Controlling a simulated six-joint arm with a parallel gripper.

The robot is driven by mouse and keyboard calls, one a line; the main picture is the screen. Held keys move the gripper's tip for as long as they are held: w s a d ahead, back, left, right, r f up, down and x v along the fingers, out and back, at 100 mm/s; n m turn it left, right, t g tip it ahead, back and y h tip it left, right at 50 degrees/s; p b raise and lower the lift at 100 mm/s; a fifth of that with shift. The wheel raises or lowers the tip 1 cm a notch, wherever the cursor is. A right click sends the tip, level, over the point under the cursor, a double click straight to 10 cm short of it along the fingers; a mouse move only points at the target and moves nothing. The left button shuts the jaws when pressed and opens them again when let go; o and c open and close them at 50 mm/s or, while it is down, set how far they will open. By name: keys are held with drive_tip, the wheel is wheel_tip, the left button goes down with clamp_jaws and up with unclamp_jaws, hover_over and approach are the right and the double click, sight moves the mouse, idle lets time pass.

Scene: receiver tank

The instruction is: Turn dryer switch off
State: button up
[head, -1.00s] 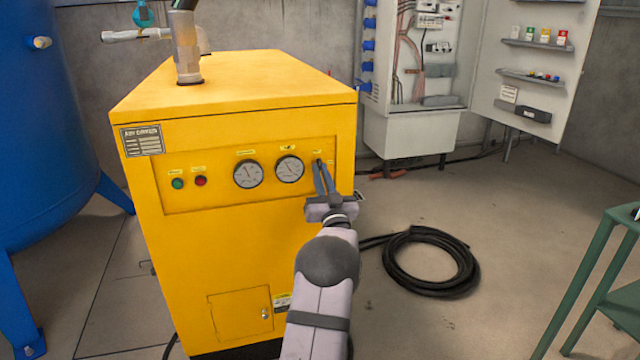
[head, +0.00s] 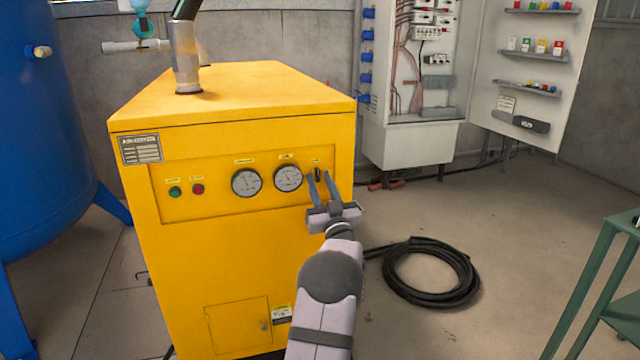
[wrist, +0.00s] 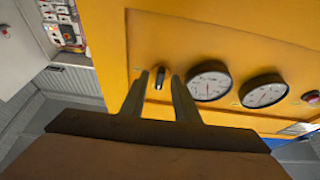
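The yellow air dryer (head: 235,260) stands in the middle of the head view, with a control panel on its front. The dryer switch (head: 317,174) is a small dark knob at the panel's right end, right of two round gauges. In the wrist view the switch (wrist: 159,78) shows between the fingertips, its handle roughly upright in that picture. My gripper (head: 320,178) is open, its two fingers apart just in front of and slightly below the switch. It also shows in the wrist view (wrist: 160,82). Nothing is held. I cannot tell whether a fingertip touches the panel.
Two gauges (head: 247,183), a green button (head: 175,192) and a red button (head: 198,189) share the panel. A blue tank (head: 40,150) stands left. A coiled black hose (head: 432,272) lies on the floor right. An open electrical cabinet (head: 415,145) stands behind.

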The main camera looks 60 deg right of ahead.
drive_tip(key=v, duration=0.7)
idle(0.5)
drive_tip(key=shift+s+a+f, duration=0.1)
